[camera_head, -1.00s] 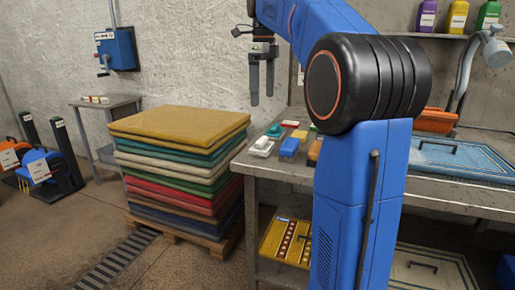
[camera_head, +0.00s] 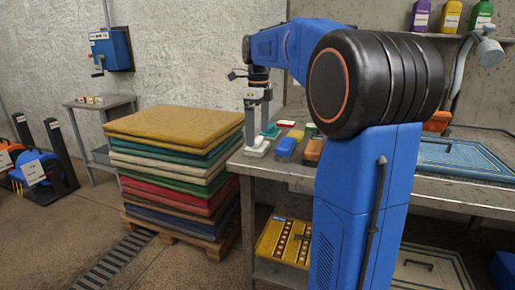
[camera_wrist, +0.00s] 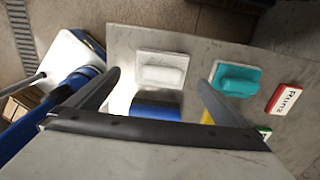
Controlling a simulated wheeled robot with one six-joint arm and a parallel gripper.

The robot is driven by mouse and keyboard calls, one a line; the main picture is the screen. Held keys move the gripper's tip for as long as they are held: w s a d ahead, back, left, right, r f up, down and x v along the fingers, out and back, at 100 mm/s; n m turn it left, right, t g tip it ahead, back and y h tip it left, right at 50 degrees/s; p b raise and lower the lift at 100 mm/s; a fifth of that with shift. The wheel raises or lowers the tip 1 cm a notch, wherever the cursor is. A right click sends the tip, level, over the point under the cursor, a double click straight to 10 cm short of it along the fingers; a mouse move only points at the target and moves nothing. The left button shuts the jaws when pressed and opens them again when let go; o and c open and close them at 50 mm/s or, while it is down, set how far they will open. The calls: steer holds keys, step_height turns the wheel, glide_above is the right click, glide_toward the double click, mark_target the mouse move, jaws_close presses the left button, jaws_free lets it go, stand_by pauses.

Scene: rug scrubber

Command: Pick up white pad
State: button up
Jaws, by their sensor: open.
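The white pad (camera_head: 258,147) lies on the left corner of the grey workbench. It also shows in the wrist view (camera_wrist: 162,67), flat on the grey top, with a raised white grip block. My gripper (camera_head: 258,124) points down over the pad, with its fingertips close to it. In the wrist view my gripper (camera_wrist: 159,80) is open, one finger on each side, and the pad lies just past the fingertips. Nothing is held. I cannot tell whether a fingertip touches the pad.
A teal pad (camera_wrist: 236,79) lies right of the white pad. A blue block (camera_wrist: 157,106) shows between the fingers. A red labelled block (camera_wrist: 286,99) is farther right. The rug stack (camera_head: 175,135) stands left of the workbench (camera_head: 237,163). Bottles stand on a shelf.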

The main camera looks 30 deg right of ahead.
mark_target(257, 138)
step_height(257, 138, down, 4)
steer(key=shift+w+f, duration=0.1)
steer(key=shift+w, duration=0.05)
steer(key=c, duration=1.2)
steer(key=shift+o, duration=0.2)
step_height(257, 138, up, 10)
steer(key=shift+r, duration=0.1)
